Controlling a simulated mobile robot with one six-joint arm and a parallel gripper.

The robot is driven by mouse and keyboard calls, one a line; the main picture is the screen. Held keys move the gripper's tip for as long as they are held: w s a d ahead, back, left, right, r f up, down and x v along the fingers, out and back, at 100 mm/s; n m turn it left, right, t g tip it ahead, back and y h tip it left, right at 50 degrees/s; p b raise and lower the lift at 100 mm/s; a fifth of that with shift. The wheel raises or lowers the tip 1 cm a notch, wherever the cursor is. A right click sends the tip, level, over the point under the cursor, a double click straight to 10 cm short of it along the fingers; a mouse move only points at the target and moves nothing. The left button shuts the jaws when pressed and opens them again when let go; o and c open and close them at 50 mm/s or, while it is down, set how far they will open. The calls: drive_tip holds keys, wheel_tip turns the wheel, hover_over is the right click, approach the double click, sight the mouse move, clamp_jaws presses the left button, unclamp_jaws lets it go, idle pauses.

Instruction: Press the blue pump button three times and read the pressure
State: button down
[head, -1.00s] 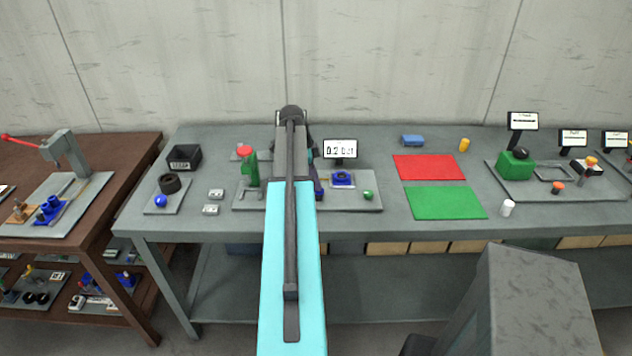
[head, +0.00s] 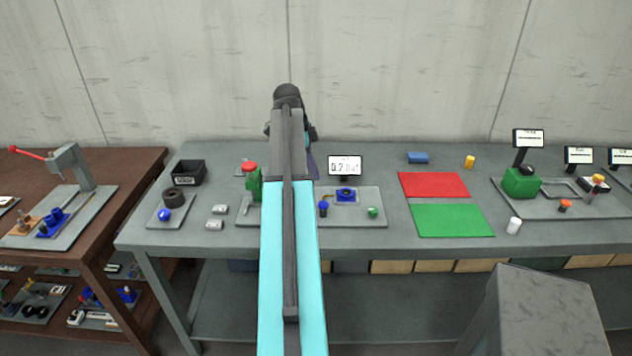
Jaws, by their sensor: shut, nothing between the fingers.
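A small blue button (head: 323,208) on a dark base stands at the front of a grey board (head: 370,219), just right of my arm. A display (head: 345,166) at the back of that board shows a reading that looks like 0.2 bar; its last characters are blurred. A blue block (head: 345,195) with a dark round top sits on the board. My gripper (head: 314,168) is mostly hidden behind my arm. Its dark lower part shows above and behind the blue button, apart from it. It looks shut and empty.
A green knob (head: 373,212) sits on the same board, with a red-topped green post (head: 252,181) left of my arm. A blue ball (head: 164,215) stands further left. A red mat (head: 433,184) and green mat (head: 452,220) lie right, with other stations beyond.

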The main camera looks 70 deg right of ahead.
drive_tip(key=shift+v, duration=1.15)
